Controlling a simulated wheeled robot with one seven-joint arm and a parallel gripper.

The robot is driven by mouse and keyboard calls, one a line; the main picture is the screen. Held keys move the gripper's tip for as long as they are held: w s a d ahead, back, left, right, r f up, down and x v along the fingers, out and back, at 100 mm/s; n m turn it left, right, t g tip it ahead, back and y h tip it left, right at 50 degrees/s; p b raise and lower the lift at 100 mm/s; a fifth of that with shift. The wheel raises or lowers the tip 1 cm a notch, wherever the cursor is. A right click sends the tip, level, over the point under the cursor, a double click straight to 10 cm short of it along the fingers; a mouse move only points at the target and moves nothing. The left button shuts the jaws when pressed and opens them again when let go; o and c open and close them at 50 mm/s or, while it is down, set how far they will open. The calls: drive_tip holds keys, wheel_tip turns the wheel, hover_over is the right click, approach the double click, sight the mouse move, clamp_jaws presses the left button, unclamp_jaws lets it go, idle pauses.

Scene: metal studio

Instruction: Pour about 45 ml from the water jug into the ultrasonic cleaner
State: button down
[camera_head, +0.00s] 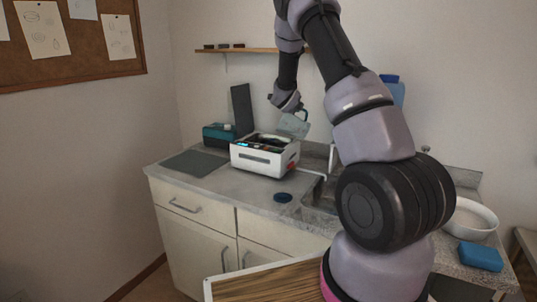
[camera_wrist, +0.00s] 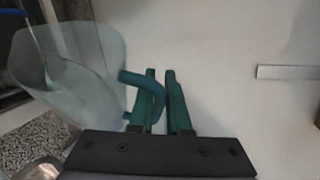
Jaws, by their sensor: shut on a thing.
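The water jug (camera_head: 294,126) is a clear vessel with a teal handle, held above the right part of the ultrasonic cleaner (camera_head: 262,161). It looks tilted in the head view. The cleaner is a white box with an open top on the counter. My gripper (camera_wrist: 163,100) is shut on the jug's handle (camera_wrist: 135,78), and the clear jug body (camera_wrist: 85,65) hangs to its left in the wrist view. The water level and any stream cannot be made out. In the head view my gripper is small and partly merged with the handle.
A teal box (camera_head: 217,137) and a dark upright panel (camera_head: 241,108) stand behind the cleaner. A grey mat (camera_head: 194,163) lies left. A dark blue round lid (camera_head: 283,198) lies in front, near the sink (camera_head: 322,196). A white bowl (camera_head: 472,222) and blue block (camera_head: 480,257) are at right.

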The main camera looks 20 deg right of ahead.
drive_tip(key=shift+w+a+f+n+h, duration=0.3)
drive_tip(key=shift+a+f+n, duration=0.2)
drive_tip(key=shift+a+f, duration=0.15)
drive_tip(key=shift+w+a+f, duration=0.15)
drive_tip(key=shift+a, duration=0.35)
idle(1.1)
drive_tip(key=shift+w+a, duration=0.15)
drive_tip(key=shift+a, duration=0.2)
idle(0.6)
